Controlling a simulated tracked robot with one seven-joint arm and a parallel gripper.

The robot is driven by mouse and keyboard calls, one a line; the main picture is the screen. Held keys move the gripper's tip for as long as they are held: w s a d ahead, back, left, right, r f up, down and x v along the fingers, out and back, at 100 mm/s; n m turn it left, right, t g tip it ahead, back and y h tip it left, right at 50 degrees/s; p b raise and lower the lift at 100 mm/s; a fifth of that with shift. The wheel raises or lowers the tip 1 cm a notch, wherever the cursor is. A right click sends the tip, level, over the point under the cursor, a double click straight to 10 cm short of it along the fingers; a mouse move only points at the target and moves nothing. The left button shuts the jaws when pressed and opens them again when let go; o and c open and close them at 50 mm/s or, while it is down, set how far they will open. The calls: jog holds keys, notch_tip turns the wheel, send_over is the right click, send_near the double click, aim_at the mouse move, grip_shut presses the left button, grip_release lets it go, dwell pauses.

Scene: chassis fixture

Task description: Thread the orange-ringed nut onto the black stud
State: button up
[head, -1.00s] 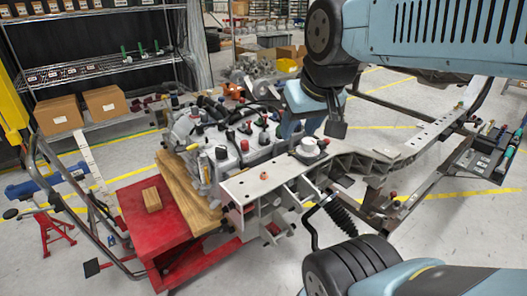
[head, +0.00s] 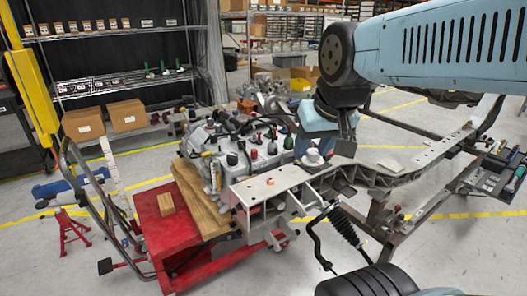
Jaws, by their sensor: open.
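A small orange piece (head: 270,182) lies on the flat top of the light grey chassis bracket (head: 252,193); it may be the orange-ringed nut, but it is too small to tell. Several posts with black, red and green tops stand on the engine block behind the bracket, among them a black-topped one (head: 288,142); I cannot tell which is the task's stud. My gripper (head: 320,142) is open, pointing down just above a white round fitting (head: 312,160) on the frame, right of the orange piece. Its fingertips are small and partly hidden, and I see nothing held.
A red cart (head: 168,228) with wooden boards (head: 200,205) stands left of the bracket. The long frame rail (head: 420,160) runs right. Shelves with cartons (head: 127,116) stand behind; open floor lies front left.

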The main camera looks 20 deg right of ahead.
jog(key=w+f+m+g, duration=0.1)
jog(key=w+m, duration=0.3)
jog(key=w, duration=0.4)
jog(key=m+g, duration=0.4)
jog(key=m, duration=0.6)
send_over(270, 179)
notch_tip(270, 179, down, 16)
jog(key=shift+f, duration=2.6)
jog(key=shift+f, duration=0.2)
jog(key=shift+f, duration=0.35)
jog(key=shift+f, duration=0.7)
jog(key=shift+d+f, duration=0.1)
jog(key=shift+f, duration=0.25)
jog(key=shift+f, duration=0.15)
